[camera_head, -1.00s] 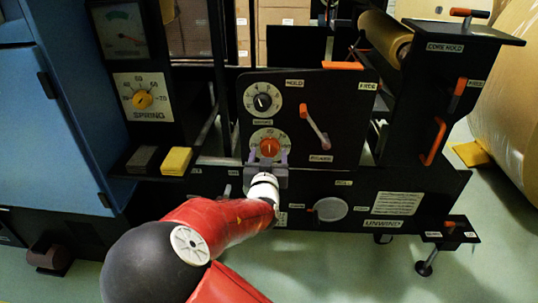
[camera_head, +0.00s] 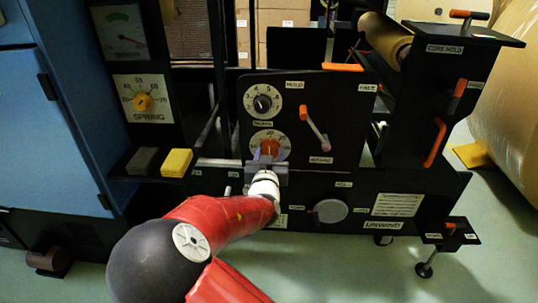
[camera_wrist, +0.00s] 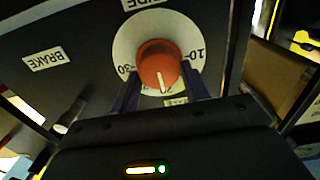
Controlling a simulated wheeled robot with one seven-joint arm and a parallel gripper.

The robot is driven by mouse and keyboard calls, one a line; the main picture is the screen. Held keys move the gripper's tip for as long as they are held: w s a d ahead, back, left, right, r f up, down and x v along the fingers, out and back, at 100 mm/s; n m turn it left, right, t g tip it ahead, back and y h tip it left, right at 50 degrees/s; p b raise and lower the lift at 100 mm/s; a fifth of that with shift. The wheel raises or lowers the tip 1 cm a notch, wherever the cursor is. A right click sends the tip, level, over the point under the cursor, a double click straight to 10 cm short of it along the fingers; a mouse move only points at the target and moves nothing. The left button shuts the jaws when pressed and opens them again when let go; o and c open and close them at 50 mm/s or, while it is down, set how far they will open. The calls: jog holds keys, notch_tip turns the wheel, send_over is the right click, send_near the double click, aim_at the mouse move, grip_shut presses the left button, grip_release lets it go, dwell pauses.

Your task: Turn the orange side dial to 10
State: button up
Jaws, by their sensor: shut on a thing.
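The orange side dial (camera_head: 270,147) sits on a white round scale on the black panel, below a black dial. In the wrist view the orange dial (camera_wrist: 158,66) shows a white pointer line aimed toward the bottom of that picture, between the 30 mark on the left and the 10 mark (camera_wrist: 195,55) on the right. My gripper (camera_head: 269,159) reaches the dial from below. In the wrist view my gripper (camera_wrist: 160,74) has one dark finger on each side of the dial, shut on it. The fingers hide part of the scale.
The black dial (camera_head: 262,103) is just above. A lever with an orange end (camera_head: 326,145) stands to the right on the same panel. A yellow block (camera_head: 176,162) and a grey block are on a ledge to the left. A grey disc (camera_head: 331,211) is lower right.

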jog(key=n+p, duration=0.2)
jog(key=n, duration=0.2)
jog(key=shift+a+r+n, duration=0.1)
jog(key=shift+n, duration=0.2)
jog(key=n+p, duration=0.2)
jog(key=n, duration=0.2)
jog(key=shift+a+n, duration=0.1)
jog(key=shift+n, duration=0.2)
jog(key=n, duration=0.1)
jog(key=n+p, duration=0.1)
jog(key=n, duration=0.2)
jog(key=shift+f, duration=0.25)
jog(key=shift+f+n+p, duration=0.15)
jog(key=shift+n+p, duration=0.35)
jog(key=shift+n, duration=1.7)
jog(key=o, duration=1)
